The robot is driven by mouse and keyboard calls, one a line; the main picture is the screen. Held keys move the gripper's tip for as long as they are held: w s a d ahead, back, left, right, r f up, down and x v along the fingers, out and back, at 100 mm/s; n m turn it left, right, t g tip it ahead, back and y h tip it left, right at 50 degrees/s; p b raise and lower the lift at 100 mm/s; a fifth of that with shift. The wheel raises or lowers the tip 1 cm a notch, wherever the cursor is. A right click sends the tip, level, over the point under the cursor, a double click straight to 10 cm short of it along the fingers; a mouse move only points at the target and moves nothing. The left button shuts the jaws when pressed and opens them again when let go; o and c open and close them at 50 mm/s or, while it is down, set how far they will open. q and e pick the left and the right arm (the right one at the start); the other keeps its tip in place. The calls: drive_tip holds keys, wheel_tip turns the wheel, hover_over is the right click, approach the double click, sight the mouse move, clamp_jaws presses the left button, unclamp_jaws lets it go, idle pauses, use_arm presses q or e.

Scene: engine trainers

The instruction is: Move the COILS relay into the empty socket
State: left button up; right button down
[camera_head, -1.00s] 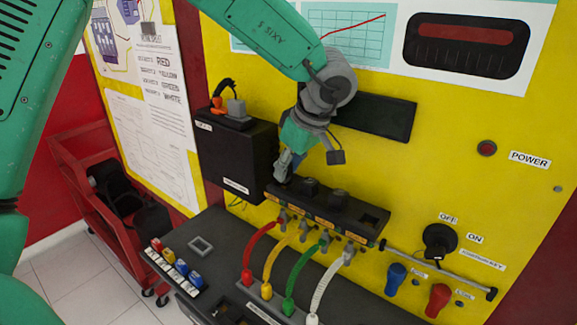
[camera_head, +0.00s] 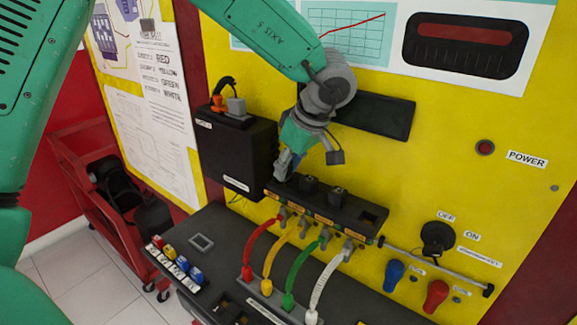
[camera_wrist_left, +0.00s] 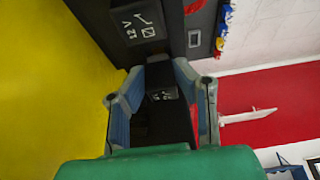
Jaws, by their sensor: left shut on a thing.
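My left gripper (camera_head: 282,166) reaches down at the left end of the black relay strip (camera_head: 358,229). It is shut on a dark relay, mostly hidden by the fingers in the head view. In the left wrist view a dark block (camera_wrist_left: 166,118) sits between the fingers; I cannot read its label as COILS. I cannot tell whether it is still seated. Two other dark relays, one in the middle (camera_head: 308,185) and one further right (camera_head: 337,195), stand in the strip. The empty socket (camera_head: 370,216) is at the strip's right end. My right gripper is not in view.
Red, yellow, green and white cables (camera_head: 330,283) arch below the strip. A black box (camera_head: 236,157) stands left of the gripper. A rotary switch (camera_head: 437,236) and blue and red knobs (camera_head: 436,296) are at right. A red cart (camera_head: 90,200) stands at left.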

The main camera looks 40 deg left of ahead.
use_arm(q)
drive_tip(key=shift+f, duration=0.65)
drive_tip(key=o, duration=0.8)
drive_tip(key=shift+p+v, duration=1.1)
drive_tip(key=shift+v, duration=0.5)
drive_tip(key=shift+r, duration=0.3)
drive_tip(key=shift+v, duration=0.8)
drive_tip(key=shift+r, duration=0.1)
